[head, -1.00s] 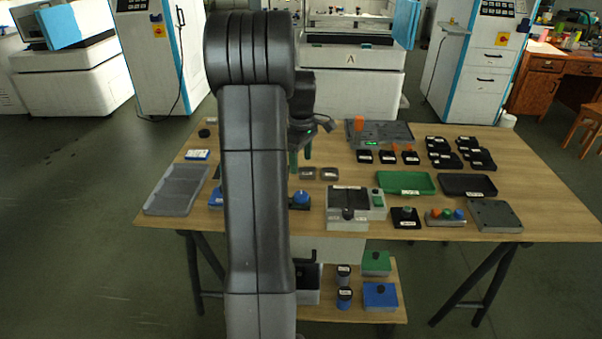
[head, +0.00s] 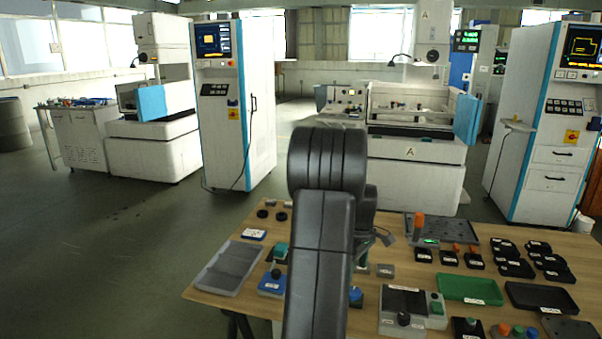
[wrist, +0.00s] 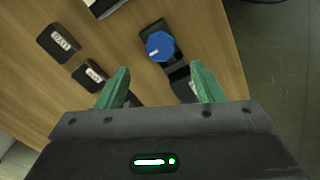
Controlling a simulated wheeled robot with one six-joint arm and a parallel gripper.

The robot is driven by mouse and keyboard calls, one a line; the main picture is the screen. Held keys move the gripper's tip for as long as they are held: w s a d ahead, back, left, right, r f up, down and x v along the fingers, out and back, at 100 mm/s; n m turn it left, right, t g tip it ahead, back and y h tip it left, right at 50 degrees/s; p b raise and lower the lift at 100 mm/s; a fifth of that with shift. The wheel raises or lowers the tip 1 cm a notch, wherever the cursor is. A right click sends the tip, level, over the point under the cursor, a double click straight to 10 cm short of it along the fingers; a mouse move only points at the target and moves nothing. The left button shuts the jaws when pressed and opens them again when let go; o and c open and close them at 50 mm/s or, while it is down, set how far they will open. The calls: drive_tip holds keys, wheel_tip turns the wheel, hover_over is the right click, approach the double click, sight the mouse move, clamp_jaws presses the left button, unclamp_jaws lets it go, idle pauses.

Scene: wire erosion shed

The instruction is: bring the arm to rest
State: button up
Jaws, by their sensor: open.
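My gripper (wrist: 160,88) shows in the wrist view with its two green fingers spread apart and nothing between them. It hangs above the wooden table, and a blue round knob (wrist: 160,46) on a dark base lies beyond the fingertips, apart from them. In the head view my arm stands upright in the middle and hides most of the gripper and part of the table behind it.
The wooden table (head: 470,262) carries a grey tray (head: 232,266), a green tray (head: 470,288), a black tray (head: 541,297) and several small labelled blocks. White machines stand behind it, including one marked A (head: 415,160). Open floor (head: 100,260) lies to the left.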

wheel_tip(320, 180, down, 8)
drive_tip(key=shift+r, duration=0.15)
idle(0.4)
wheel_tip(320, 180, up, 14)
wheel_tip(320, 180, down, 14)
drive_tip(key=shift+f, duration=0.1)
drive_tip(key=m, duration=0.5)
drive_tip(key=shift+m, duration=0.4)
drive_tip(key=m, duration=0.5)
drive_tip(key=m+p, duration=0.1)
drive_tip(key=m, duration=1)
